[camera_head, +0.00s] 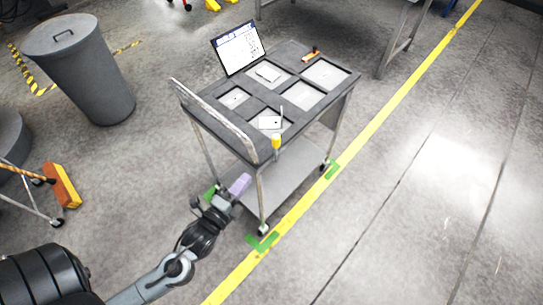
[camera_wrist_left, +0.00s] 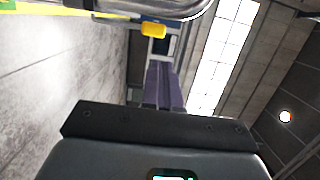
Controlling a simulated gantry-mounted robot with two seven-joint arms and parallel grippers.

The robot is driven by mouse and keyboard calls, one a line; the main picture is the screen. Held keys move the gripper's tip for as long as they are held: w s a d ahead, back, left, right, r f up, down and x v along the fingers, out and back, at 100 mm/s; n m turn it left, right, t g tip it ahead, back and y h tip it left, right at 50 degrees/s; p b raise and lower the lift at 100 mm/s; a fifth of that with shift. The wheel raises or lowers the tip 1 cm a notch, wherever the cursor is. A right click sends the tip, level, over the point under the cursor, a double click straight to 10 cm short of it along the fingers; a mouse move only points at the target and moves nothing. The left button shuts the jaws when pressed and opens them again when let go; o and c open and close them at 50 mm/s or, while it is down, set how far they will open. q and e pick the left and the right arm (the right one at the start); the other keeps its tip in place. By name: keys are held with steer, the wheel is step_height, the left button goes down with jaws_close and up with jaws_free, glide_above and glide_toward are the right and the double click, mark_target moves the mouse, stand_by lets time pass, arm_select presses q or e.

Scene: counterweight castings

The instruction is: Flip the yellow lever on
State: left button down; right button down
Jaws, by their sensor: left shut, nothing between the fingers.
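The yellow lever (camera_head: 276,142) is at the near corner of the grey cart (camera_head: 240,150), just below the cart's top. It also shows in the left wrist view (camera_wrist_left: 153,30), beyond the fingertips and close to the cart's edge. Whether it is on or off I cannot tell. My left gripper (camera_head: 241,184), with purple fingers, is below and to the left of the lever in the head view, apart from it. In the left wrist view its fingers (camera_wrist_left: 161,72) are together and empty. My right gripper is in neither view.
The cart's top has several recessed panels and a tilted screen (camera_head: 238,48) at its back. Green floor marks (camera_head: 262,242) and a yellow floor line (camera_head: 380,100) run by its legs. A grey bin (camera_head: 82,75) stands at left. The floor at right is clear.

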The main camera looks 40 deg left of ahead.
mark_target(274, 144)
arm_select(q)
steer(key=shift+s+f, duration=0.1)
steer(key=shift+f, duration=0.5)
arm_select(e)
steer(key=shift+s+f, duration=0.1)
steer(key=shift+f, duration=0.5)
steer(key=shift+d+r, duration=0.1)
arm_select(q)
steer(key=w, duration=0.4)
steer(key=w+a, duration=0.1)
steer(key=w, duration=0.4)
steer(key=w+b, duration=0.1)
steer(key=w, duration=0.4)
steer(key=shift+a, duration=0.4)
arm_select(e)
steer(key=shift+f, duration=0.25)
